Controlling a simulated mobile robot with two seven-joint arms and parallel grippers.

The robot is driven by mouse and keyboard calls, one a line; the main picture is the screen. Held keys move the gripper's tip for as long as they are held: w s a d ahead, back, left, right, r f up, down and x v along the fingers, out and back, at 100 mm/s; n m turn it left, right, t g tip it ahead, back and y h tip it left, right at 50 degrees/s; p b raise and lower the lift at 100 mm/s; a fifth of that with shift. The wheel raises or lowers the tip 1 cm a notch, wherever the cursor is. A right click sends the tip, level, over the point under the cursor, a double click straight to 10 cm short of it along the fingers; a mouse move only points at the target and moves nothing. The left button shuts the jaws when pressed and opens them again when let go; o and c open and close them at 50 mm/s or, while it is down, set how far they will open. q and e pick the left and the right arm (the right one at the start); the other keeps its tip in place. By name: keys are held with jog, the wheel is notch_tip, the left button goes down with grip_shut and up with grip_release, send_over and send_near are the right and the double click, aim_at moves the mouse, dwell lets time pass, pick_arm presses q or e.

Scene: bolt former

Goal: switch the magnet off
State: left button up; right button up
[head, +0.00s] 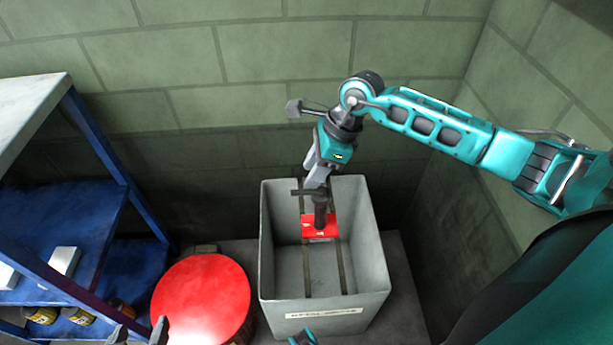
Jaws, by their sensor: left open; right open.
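The magnet is a red block (320,227) with a dark upright stem and a dark crossbar handle (309,193) on top. It shows inside a grey bin (278,297), above the bin floor or on it; I cannot tell which. My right gripper (317,182) reaches down from above, with its open fingers at the top of the handle. I cannot tell whether they touch it. The switch position cannot be made out.
A drum with a red lid (203,297) stands left of the bin. A blue shelf (66,215) with silver blocks (64,261) and several small cans (41,315) is at the left. Green block walls (270,55) close off the back and right.

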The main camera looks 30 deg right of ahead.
jog(key=p+v, duration=0.1)
jog(key=v, duration=0.6)
jog(key=shift+d+r, duration=0.15)
jog(key=shift+r, duration=0.15)
